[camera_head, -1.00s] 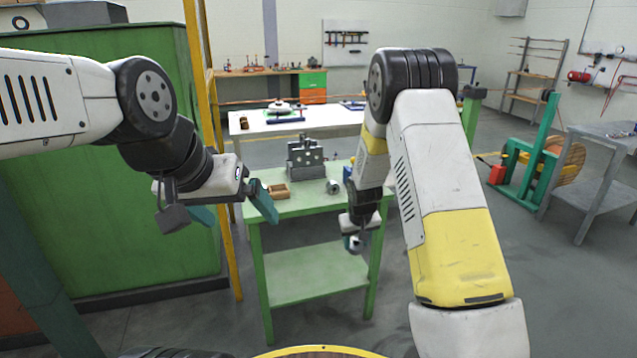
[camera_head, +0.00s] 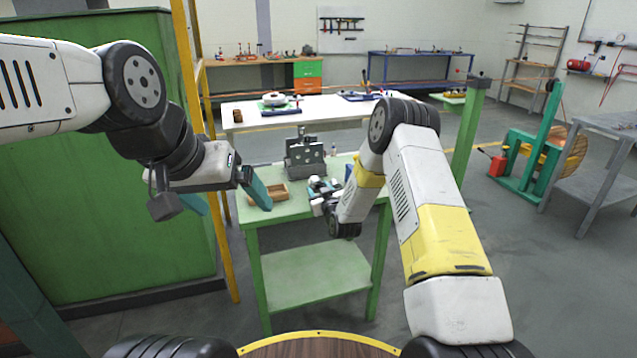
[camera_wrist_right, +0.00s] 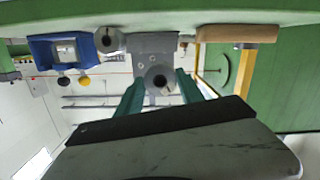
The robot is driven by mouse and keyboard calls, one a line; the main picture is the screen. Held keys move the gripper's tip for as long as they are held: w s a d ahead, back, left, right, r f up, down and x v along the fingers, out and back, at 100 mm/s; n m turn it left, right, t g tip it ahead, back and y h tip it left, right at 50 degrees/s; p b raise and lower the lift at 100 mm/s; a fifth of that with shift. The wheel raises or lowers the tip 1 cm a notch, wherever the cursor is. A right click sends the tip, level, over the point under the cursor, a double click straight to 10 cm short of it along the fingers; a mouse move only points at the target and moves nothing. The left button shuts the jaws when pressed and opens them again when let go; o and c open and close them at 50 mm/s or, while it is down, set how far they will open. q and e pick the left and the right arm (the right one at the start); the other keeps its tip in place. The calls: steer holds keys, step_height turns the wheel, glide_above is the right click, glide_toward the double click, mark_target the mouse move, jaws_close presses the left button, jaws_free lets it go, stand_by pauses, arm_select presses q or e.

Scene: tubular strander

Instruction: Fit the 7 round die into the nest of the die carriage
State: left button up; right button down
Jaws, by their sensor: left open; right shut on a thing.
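My right gripper (camera_head: 319,190) is shut on a round grey die with a dark central hole, clear in the right wrist view (camera_wrist_right: 160,80) between the teal fingers. Its size marking is not readable. The grey die carriage (camera_head: 305,160) stands on the green table, a little beyond that gripper; in the right wrist view it lies behind the held die (camera_wrist_right: 153,43). The held die looks apart from it, but the nest is partly hidden. My left gripper (camera_head: 228,198) is open and empty, left of the table.
A second round die (camera_wrist_right: 108,39) stands on the green table beside a blue holder (camera_wrist_right: 62,50). A yellow post (camera_head: 190,110) and green cabinet (camera_head: 90,160) stand at the left. A white table (camera_head: 345,112) is behind.

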steer(key=shift+f, duration=2.7)
steer(key=c, duration=0.8)
jaws_free()
steer(key=shift+o, duration=0.7)
steer(key=f+v, duration=0.1)
steer(key=v, duration=0.6)
steer(key=shift+s+r, duration=0.45)
